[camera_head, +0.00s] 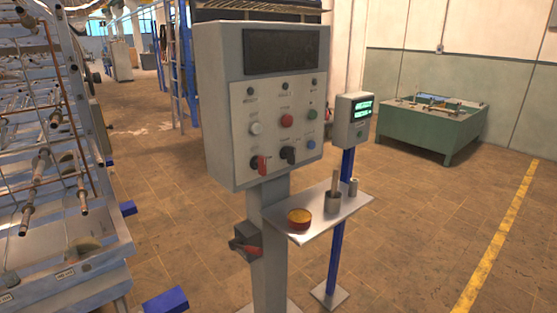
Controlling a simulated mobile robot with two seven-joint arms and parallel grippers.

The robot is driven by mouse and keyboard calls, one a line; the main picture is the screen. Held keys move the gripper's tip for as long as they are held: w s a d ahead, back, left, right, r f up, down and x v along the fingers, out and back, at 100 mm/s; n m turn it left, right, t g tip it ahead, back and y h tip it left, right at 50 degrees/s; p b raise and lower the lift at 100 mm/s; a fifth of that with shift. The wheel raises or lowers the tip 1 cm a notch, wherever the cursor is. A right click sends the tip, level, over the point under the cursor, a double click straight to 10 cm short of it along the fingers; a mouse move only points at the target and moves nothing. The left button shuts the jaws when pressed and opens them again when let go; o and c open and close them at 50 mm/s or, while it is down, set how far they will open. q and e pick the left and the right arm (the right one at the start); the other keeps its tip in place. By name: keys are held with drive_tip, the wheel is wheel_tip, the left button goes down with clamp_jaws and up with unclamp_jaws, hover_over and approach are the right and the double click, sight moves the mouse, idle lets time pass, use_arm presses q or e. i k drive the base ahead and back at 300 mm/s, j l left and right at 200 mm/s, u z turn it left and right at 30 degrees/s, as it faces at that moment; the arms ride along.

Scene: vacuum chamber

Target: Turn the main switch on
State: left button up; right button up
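A grey control cabinet (212,110) stands on a column in the middle of the view. Its light front panel (268,125) carries several buttons, a red rotary switch (262,164) and a black rotary switch (288,154) on the bottom row. Lower down, a small dark box (247,235) on the column has a red handle (243,248), which looks close to level. No label marks either red control legibly as the main switch, so I cannot tell which it is. Neither of my grippers is in view.
A metal shelf (290,236) beside the column holds a round orange-topped container (299,218) and metal cylinders (333,200). A small display box (351,128) stands on a blue post behind. A rack machine (60,250) fills the left. The right floor is open.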

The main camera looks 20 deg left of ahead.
sight(259, 162)
drive_tip(key=i+l, duration=0.15)
drive_tip(key=l, duration=0.25)
drive_tip(key=i+l+u, duration=0.15)
drive_tip(key=l, duration=0.2)
drive_tip(key=i+l, duration=0.1)
drive_tip(key=l, duration=0.3)
drive_tip(key=i+l+u, duration=0.1)
drive_tip(key=l, duration=0.3)
